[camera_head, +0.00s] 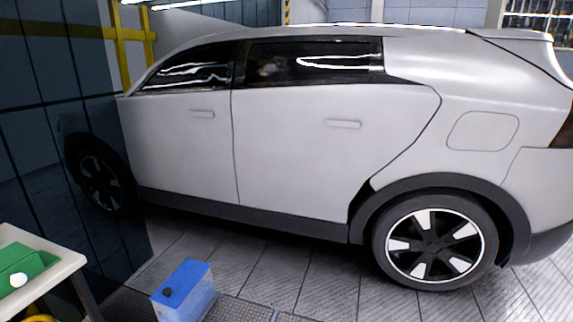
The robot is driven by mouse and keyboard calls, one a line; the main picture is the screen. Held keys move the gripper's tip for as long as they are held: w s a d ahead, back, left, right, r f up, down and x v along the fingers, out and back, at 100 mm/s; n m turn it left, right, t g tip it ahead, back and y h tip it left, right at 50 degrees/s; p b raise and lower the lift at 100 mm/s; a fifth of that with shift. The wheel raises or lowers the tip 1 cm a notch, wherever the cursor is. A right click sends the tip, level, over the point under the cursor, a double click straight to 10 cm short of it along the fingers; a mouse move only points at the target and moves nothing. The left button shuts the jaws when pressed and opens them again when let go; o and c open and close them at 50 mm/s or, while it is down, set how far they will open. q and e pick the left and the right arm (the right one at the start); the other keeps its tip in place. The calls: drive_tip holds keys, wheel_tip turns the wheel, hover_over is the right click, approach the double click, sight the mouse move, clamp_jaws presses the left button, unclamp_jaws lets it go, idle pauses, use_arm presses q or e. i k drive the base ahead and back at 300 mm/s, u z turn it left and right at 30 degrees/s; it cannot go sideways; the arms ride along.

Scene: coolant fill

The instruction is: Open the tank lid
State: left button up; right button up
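A white car (285,140) stands side-on across the view. A closed, rounded flap (483,131) sits flush in its rear flank, above the rear wheel. I cannot tell from this view which of these carries the tank lid. Neither of my grippers is in view.
A white table (62,254) at the lower left holds a green object (24,266) with a white round part. A dark tiled panel (50,130) hides part of the car's front. Tiled floor (300,275) is clear between the blue container and the rear wheel (435,243).

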sight(182, 278)
drive_tip(key=z, duration=0.5)
drive_tip(key=k, duration=1.25)
drive_tip(key=u, duration=0.55)
drive_tip(key=i, duration=1.6)
drive_tip(key=z, duration=0.45)
